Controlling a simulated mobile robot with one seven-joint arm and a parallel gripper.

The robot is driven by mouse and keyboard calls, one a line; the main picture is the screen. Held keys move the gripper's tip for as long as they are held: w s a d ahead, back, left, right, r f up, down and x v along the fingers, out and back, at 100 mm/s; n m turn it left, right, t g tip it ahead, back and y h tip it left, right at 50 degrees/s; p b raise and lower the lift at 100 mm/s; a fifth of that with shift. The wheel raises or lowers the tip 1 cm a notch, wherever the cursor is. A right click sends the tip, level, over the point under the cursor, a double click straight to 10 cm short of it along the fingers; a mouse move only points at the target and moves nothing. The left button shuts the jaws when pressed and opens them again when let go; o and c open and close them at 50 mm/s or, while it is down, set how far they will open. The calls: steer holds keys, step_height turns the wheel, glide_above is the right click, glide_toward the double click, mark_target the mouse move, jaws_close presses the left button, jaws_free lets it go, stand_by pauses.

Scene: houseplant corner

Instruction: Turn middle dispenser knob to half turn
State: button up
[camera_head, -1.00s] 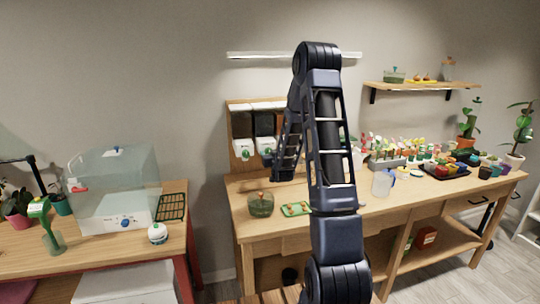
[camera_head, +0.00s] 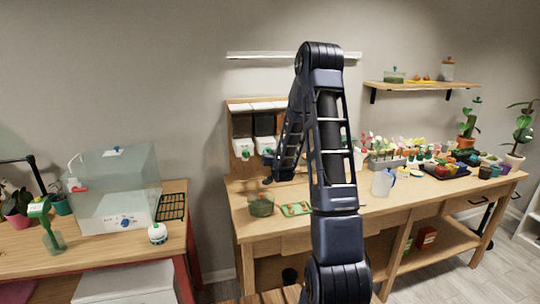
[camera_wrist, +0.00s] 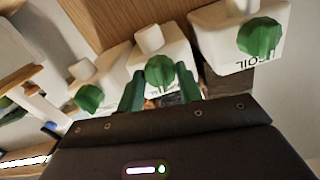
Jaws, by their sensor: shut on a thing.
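Three white dispensers with green knobs show in the wrist view. The middle dispenser (camera_wrist: 150,39) has its green knob (camera_wrist: 158,72) between the two green fingers of my gripper (camera_wrist: 158,80). The gripper is shut on this knob, whose ridge looks roughly upright in that view. The left knob (camera_wrist: 88,97) and the right knob (camera_wrist: 259,37) are outside the fingers. In the head view, two dispensers show, one at the left (camera_head: 243,147) and one beside my arm (camera_head: 265,143). My arm hides the third and the contact at the knob.
A clear box (camera_head: 110,185) stands on the left table.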

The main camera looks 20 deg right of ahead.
steer(key=shift+f+m, duration=0.1)
steer(key=shift+m, duration=16.8)
steer(key=o, duration=1)
